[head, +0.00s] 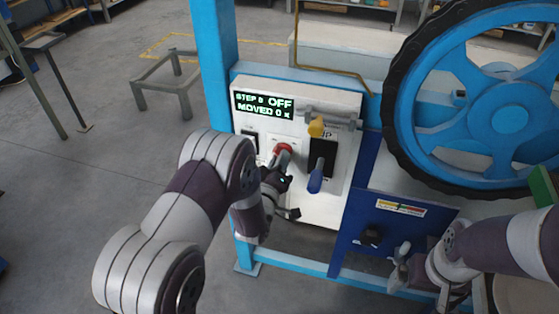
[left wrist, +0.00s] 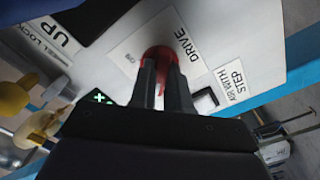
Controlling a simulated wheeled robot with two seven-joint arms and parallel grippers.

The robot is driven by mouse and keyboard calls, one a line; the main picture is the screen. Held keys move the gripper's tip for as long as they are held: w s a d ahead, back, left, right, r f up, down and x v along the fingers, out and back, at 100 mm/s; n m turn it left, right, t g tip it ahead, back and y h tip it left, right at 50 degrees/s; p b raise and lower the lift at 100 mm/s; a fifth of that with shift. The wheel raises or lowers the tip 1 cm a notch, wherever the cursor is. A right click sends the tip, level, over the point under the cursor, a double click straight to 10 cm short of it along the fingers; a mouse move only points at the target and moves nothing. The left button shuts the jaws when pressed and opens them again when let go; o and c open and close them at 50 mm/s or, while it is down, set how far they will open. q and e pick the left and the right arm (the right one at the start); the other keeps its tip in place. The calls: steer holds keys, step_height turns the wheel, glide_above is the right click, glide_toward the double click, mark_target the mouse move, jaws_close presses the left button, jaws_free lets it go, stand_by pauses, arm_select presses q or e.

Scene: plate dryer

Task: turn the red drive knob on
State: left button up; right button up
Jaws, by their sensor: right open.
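The red drive knob (head: 281,150) sits on the white control panel (head: 317,209), below and right of the display (head: 263,106), which reads "STEP 0 OFF, MOVED 0". My left gripper (head: 285,168) is at the knob. In the left wrist view the knob (left wrist: 158,53) shows beside the "DRIVE" label, with a red strip between my two fingers (left wrist: 163,85). The fingers look closed on it and hide most of it. My right gripper (head: 399,268) is open and empty, low in front of the blue panel.
A yellow knob (head: 316,127) and a blue-handled lever (head: 316,178) stand right of the drive knob. A dark knob (head: 371,236) is on the blue panel (head: 388,193). A big blue wheel (head: 522,113) stands at the right. Floor at the left is mostly clear.

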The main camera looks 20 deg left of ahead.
arm_select(q)
jaws_close()
steer(key=shift+m, duration=0.3)
steer(key=shift+a+f+m+b, duration=0.1)
steer(key=shift+m+b, duration=3.15)
steer(key=shift+m, duration=5.35)
steer(key=o, duration=0.7)
jaws_free()
steer(key=shift+c, duration=0.2)
